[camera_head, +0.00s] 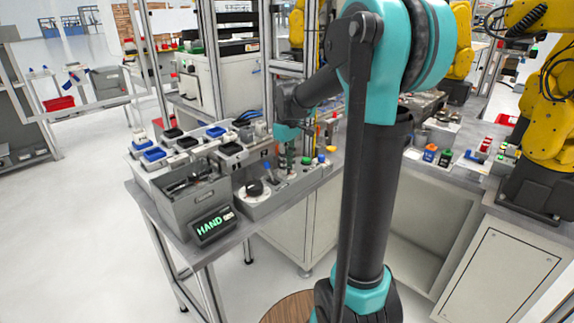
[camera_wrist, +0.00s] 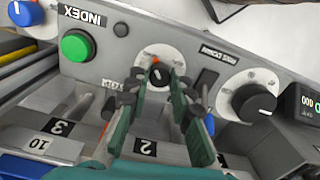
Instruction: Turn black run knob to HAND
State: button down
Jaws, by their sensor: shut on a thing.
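A small black knob (camera_wrist: 159,76) with an orange mark at its edge sits on a round white dial plate in the wrist view. My gripper (camera_wrist: 160,84) is shut on this knob, with a green finger on each side of it. Which way the knob points is hard to tell between the fingers. In the head view my gripper (camera_head: 288,140) reaches down to the grey control panel (camera_head: 262,206), and its fingertips are too small to make out there. A dark display (camera_head: 213,226) at the panel's front left reads HAND in green letters.
A larger black knob (camera_wrist: 254,103) on a white scale sits right of the fingers in the wrist view. A green button (camera_wrist: 75,45) and a blue knob (camera_wrist: 25,12) lie left. A grey bin (camera_head: 190,205) stands beside the panel. Yellow arms (camera_head: 548,110) stand at right.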

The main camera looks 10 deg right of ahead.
jog(key=shift+n, duration=0.6)
jog(key=c, duration=1.3)
grip_release()
notch_tip(320, 180, up, 12)
jog(key=shift+r, duration=0.1)
jog(key=s+d+f+m+t, duration=0.1)
jog(key=s+f+m, duration=0.2)
jog(key=s+f, duration=0.4)
jog(key=s+d+f+m+t, duration=0.1)
jog(key=s+f+m, duration=0.2)
jog(key=s+f, duration=0.4)
jog(key=s+d+f+m+t, duration=0.2)
jog(key=s+f+m, duration=0.1)
jog(key=s+f, duration=0.5)
notch_tip(320, 180, down, 3)
jog(key=shift+f+m, duration=0.2)
jog(key=shift+m, duration=0.1)
